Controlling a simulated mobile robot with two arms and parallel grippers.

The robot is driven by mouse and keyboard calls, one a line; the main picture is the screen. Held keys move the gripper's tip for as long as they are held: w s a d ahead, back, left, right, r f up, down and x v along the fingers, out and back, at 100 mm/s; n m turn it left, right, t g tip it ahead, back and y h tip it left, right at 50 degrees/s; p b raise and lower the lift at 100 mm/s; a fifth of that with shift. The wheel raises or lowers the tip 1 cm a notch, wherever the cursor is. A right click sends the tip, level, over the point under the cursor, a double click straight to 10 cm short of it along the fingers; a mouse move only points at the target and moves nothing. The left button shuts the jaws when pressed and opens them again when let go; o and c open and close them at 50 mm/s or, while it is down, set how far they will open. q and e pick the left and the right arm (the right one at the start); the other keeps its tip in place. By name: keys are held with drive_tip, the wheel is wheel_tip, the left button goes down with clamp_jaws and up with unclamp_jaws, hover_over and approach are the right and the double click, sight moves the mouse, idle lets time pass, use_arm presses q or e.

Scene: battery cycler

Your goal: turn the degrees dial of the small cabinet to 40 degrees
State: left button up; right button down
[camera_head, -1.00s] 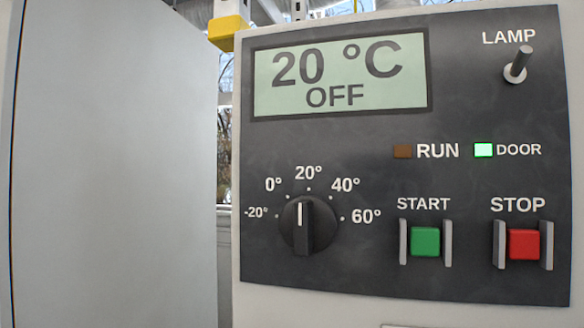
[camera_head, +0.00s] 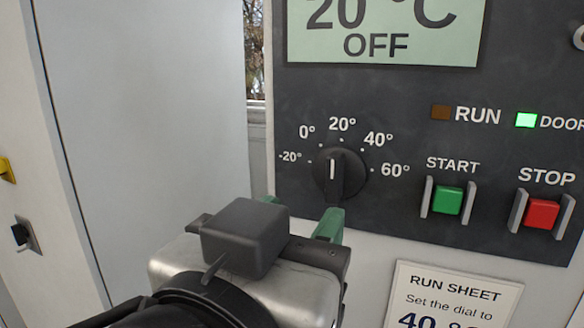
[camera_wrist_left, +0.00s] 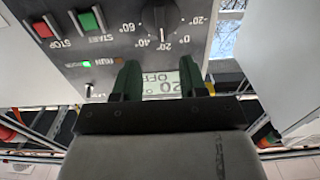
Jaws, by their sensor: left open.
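The degrees dial (camera_head: 339,176) is a round black knob with a white pointer line, on the dark panel (camera_head: 400,140). Its pointer stands upright, at about the 20° mark; the 40° mark (camera_head: 378,138) is to its upper right. The display (camera_head: 384,30) reads 20 °C and OFF. My left gripper (camera_head: 301,212) is open and empty, its green fingertips just below and left of the dial, apart from it. In the left wrist view the dial (camera_wrist_left: 160,17) shows upside down at the top, beyond my two fingers (camera_wrist_left: 159,68). My right gripper is out of view.
The green START button (camera_head: 447,200) and red STOP button (camera_head: 541,213) sit right of the dial between metal guards. The DOOR lamp (camera_head: 526,120) is lit green; the RUN lamp (camera_head: 440,112) is dark. A run sheet (camera_head: 452,295) hangs below. A grey panel (camera_head: 150,110) stands left.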

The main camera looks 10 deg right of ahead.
sight(332, 178)
use_arm(q)
drive_tip(key=p+x, duration=0.3)
drive_tip(key=x, duration=0.6)
drive_tip(key=shift+w+a+r+p, duration=0.1)
drive_tip(key=shift+p, duration=0.25)
drive_tip(key=shift+w+d, duration=0.4)
drive_tip(key=shift+w, duration=0.15)
drive_tip(key=shift+c, duration=0.6)
clamp_jaws()
